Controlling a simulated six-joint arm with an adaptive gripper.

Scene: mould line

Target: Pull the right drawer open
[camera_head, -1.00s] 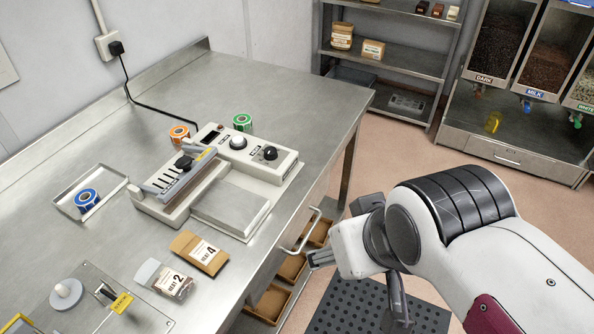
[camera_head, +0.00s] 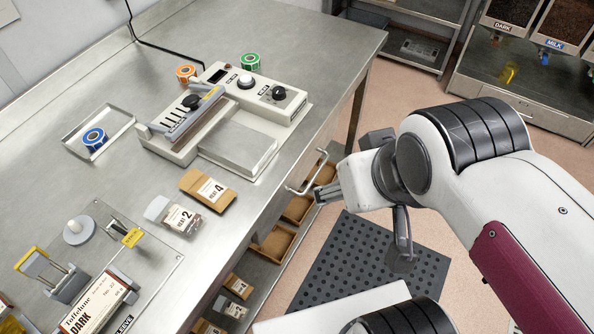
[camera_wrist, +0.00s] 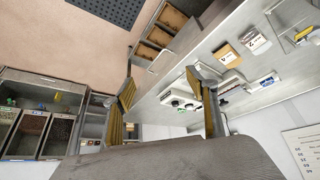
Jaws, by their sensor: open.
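The drawer's pale bar handle (camera_head: 307,173) sticks out from the bench's front edge, below the machine. The drawer front is mostly hidden under the steel top, and I see no clear gap. My gripper (camera_head: 326,190) is just right of the handle in the head view, very close to it; I cannot tell whether they touch. In the wrist view my gripper (camera_wrist: 163,92) is open, its two ribbed fingers wide apart with nothing held. The handle (camera_wrist: 156,61) shows there beyond the fingertips, between the two fingers.
Wooden bins (camera_head: 273,246) sit on a shelf below the bench top. A sealing machine (camera_head: 233,105), a brown pouch (camera_head: 207,189) and a clear pouch (camera_head: 173,213) are on top. A black perforated mat (camera_head: 370,262) lies on the floor, with free room right of the bench.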

